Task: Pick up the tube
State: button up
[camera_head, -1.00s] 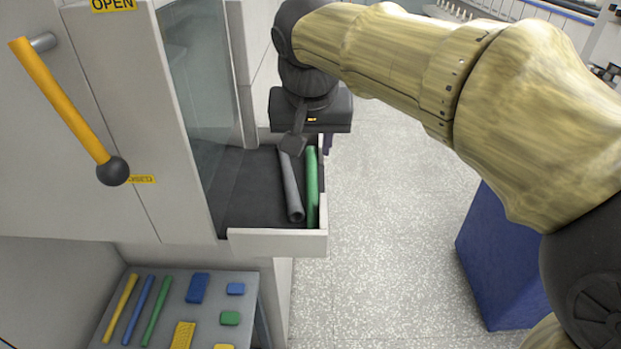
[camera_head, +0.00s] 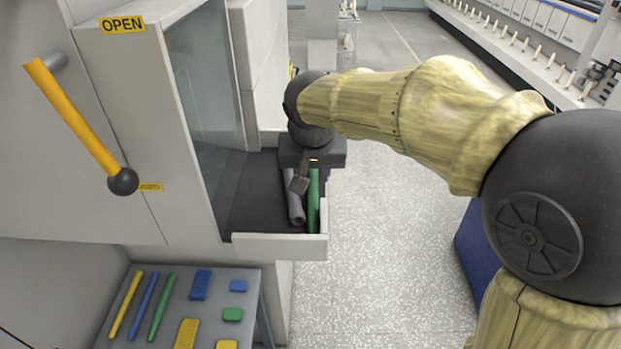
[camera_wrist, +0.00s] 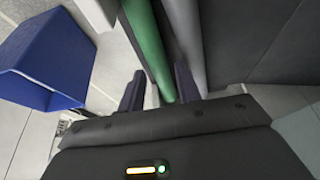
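A green tube (camera_head: 313,200) lies along the right side of the dark-floored tray (camera_head: 280,246), with a grey tube (camera_head: 294,207) beside it on the left. My gripper (camera_wrist: 160,72) is over the tray's right side, pointing down. In the wrist view its two dark fingers are apart, with the green tube (camera_wrist: 146,40) running between them and the grey tube (camera_wrist: 188,30) just beyond the right finger. Whether the fingers touch the green tube cannot be told. In the head view my gripper hides the far ends of both tubes.
A glass panel (camera_head: 205,100) and cabinet wall stand left of the tray. A lever with a yellow handle (camera_head: 72,115) juts out at the left. Below, a grey table (camera_head: 250,310) holds several coloured bars and blocks. A blue bin (camera_wrist: 45,65) stands on the floor at the right.

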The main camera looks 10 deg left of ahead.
aim_at(312, 179)
jog(key=shift+w+a+f, duration=0.1)
jog(key=shift+w+f, duration=0.2)
jog(key=shift+f, duration=0.35)
jog(key=shift+s, duration=0.1)
jog(key=shift+c, duration=0.2)
grip_shut()
jog(key=shift+r, duration=0.2)
notch_tip(312, 179, up, 18)
jog(key=shift+f+b, duration=0.15)
jog(key=shift+b, duration=0.3)
